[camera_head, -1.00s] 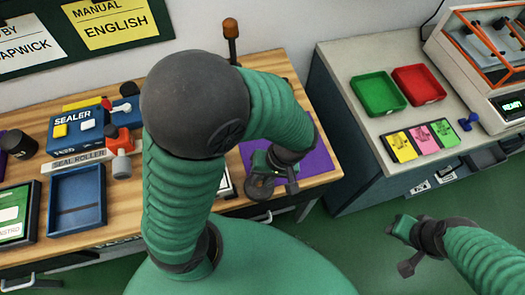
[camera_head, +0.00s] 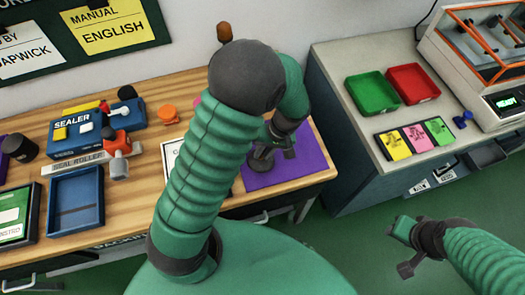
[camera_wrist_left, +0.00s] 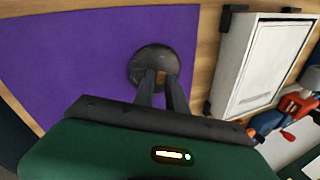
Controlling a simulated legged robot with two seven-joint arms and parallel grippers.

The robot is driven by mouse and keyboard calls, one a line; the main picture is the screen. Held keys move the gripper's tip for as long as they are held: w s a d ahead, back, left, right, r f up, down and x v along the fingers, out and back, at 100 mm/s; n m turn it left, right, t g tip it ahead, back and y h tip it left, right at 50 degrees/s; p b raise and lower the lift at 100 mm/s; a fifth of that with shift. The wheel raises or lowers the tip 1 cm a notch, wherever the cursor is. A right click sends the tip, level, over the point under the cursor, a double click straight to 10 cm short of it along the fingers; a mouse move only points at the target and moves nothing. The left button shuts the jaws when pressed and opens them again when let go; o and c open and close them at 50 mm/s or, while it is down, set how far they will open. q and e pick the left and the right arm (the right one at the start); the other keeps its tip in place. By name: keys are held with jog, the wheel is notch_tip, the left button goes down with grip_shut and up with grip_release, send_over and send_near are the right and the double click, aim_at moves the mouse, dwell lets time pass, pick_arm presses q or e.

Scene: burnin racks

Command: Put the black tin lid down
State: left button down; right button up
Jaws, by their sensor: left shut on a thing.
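The black tin lid (camera_wrist_left: 150,60) is a dark round disc held at the fingertips of my left gripper (camera_wrist_left: 161,88). In the left wrist view it is over the purple mat (camera_wrist_left: 75,60), close to the mat's edge. In the head view the lid (camera_head: 261,160) shows below my left gripper (camera_head: 272,150), over the left part of the mat (camera_head: 300,166). I cannot tell whether it touches the mat. My right gripper (camera_head: 408,246) hangs empty over the floor at lower right, and its finger gap is unclear.
A framed white panel (camera_wrist_left: 262,65) lies beside the mat. A blue tray (camera_head: 76,200), a blue sealer (camera_head: 85,128) and a black cylinder (camera_head: 20,146) stand on the left of the bench. Green (camera_head: 372,93) and red (camera_head: 414,83) trays sit on the right counter. Much of the mat is bare.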

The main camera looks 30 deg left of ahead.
pick_arm(q)
jog(key=c, duration=1.5)
grip_release()
jog(key=shift+d, duration=0.15)
jog(key=shift+o, duration=0.8)
jog(key=shift+s+a, duration=0.2)
jog(key=shift+a, duration=0.2)
jog(key=shift+w+d+f, duration=0.1)
jog(key=shift+d, duration=0.1)
jog(key=shift+a, duration=0.1)
